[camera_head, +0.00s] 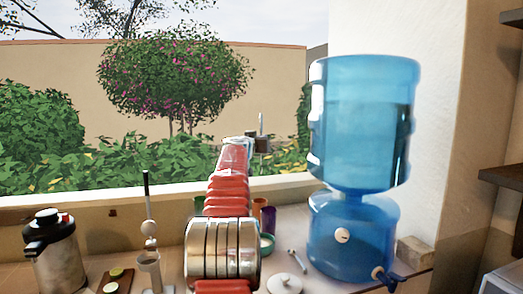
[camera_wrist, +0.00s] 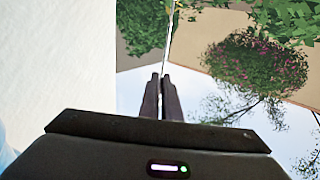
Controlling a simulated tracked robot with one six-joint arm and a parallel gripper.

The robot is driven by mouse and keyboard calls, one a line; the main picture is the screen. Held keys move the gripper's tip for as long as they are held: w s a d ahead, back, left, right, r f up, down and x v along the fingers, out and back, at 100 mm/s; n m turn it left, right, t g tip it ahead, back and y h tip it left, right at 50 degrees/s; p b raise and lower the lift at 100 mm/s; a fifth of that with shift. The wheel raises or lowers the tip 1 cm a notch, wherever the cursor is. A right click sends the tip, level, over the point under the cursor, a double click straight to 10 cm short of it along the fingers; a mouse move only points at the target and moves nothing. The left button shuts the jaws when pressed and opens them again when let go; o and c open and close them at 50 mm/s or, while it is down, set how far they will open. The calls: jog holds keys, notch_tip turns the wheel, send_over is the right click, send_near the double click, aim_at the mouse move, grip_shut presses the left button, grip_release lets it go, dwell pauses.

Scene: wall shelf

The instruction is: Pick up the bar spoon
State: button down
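My gripper (camera_head: 259,145) is raised above the counter, in front of the garden opening. In the wrist view its two dark fingers (camera_wrist: 162,78) are close together on a thin, shiny rod. This rod looks like the bar spoon (camera_wrist: 171,35) and runs away from the fingertips to the picture's top edge. In the head view a short, thin grey piece of it (camera_head: 261,123) stands up at the gripper. The rest of the spoon is hidden or out of view.
A blue water dispenser (camera_head: 362,130) stands right of my arm. A black-topped flask (camera_head: 55,250), a holder with a dark upright stick (camera_head: 148,270), coloured cups (camera_head: 268,220) and a white lid (camera_head: 285,284) are on the counter. Shelves (camera_head: 503,176) are at the right edge.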

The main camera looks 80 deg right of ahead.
aim_at(261, 120)
jog(key=shift+r, duration=3.55)
jog(key=shift+w, duration=0.2)
